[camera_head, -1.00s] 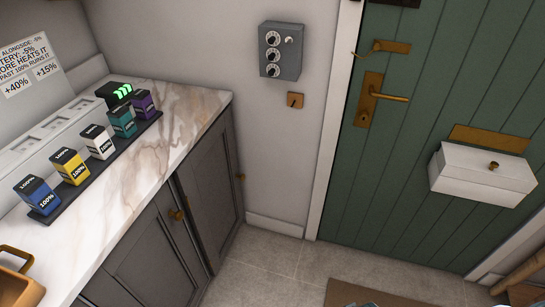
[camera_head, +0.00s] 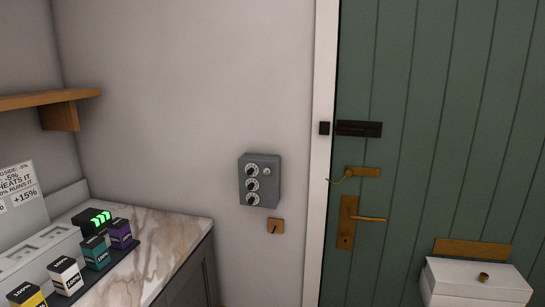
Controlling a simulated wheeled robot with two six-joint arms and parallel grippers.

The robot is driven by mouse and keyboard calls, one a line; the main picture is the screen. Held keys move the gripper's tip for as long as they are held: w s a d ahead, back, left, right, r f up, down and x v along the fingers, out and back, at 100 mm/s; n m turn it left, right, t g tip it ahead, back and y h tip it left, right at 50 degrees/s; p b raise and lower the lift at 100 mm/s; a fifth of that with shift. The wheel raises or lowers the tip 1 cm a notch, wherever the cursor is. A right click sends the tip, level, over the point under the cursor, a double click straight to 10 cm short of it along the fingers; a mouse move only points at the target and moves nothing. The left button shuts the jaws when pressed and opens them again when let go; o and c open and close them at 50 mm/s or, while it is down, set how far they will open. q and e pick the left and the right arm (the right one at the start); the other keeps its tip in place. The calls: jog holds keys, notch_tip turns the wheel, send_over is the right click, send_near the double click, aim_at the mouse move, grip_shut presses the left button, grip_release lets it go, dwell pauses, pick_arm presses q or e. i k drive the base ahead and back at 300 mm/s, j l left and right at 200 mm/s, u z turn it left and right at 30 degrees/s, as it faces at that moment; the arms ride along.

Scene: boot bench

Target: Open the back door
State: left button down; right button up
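The green plank back door (camera_head: 430,130) stands closed in its white frame (camera_head: 323,150) at the right. A brass lever handle on a keyhole plate (camera_head: 347,222) is on its left side. Above that is a brass hook latch (camera_head: 357,173) reaching toward the frame. Higher up is a dark bolt (camera_head: 359,128), with a dark keeper (camera_head: 324,128) on the frame. A grey box with three dials (camera_head: 259,180) is on the wall left of the door, with a small wooden switch plate (camera_head: 276,226) below it. Neither gripper is in view.
A wooden shelf (camera_head: 50,98) is above.

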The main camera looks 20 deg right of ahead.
aim_at(453, 91)
jog(key=z, duration=2.05)
jog(key=k, duration=0.05)
